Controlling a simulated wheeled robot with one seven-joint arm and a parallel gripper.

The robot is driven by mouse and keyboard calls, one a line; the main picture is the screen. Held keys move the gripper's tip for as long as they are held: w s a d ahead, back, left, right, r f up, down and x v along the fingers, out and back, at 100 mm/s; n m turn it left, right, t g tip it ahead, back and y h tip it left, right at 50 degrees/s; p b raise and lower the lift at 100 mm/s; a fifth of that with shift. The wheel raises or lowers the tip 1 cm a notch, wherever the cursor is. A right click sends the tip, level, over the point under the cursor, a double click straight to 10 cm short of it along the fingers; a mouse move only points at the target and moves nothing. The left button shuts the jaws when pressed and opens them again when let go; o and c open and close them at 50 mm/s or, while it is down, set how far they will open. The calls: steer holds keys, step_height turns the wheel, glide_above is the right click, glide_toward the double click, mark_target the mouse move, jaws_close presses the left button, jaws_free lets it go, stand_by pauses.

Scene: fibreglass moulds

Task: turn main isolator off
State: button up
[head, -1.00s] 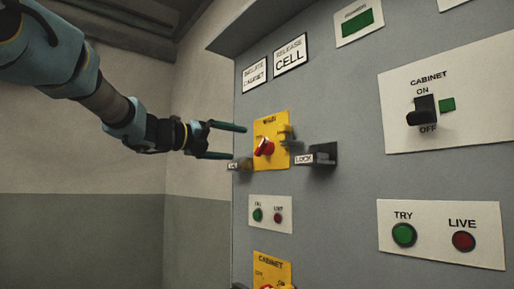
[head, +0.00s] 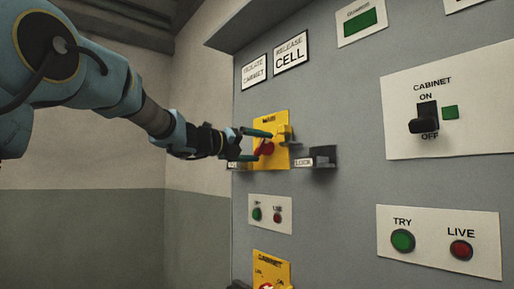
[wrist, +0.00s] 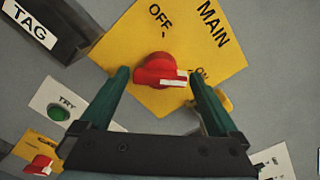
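The main isolator is a yellow plate (head: 282,158) on the grey panel, with a red rotary knob (head: 266,147). In the wrist view the knob (wrist: 160,70) sits near the plate's lower part, between the words OFF and ON. Its white mark points right, towards ON. My gripper (head: 264,146) is open, its green fingers reaching to the plate in the head view. In the wrist view the fingers (wrist: 161,76) stand on either side of the knob with gaps to it. I cannot tell how far their tips are from the plate.
A yellow tab (head: 285,134) projects at the plate's right edge. A dark LOCK box (head: 323,157) stands out to its right; a TAG box (wrist: 60,28) shows in the wrist view. A second yellow plate (head: 283,270) sits below, a black cabinet switch (head: 425,120) at right.

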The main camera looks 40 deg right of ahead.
steer(key=c, duration=1.1)
steer(key=n+p, duration=0.3)
steer(key=n, duration=0.1)
steer(key=shift+r+n, duration=0.15)
steer(key=shift+n, duration=0.15)
steer(key=n+p, duration=0.3)
steer(key=n, duration=0.1)
steer(key=shift+n, duration=0.3)
steer(key=n+p, duration=0.5)
steer(key=n, duration=0.1)
steer(key=shift+n+p, duration=0.9)
steer(key=shift+n, duration=0.5)
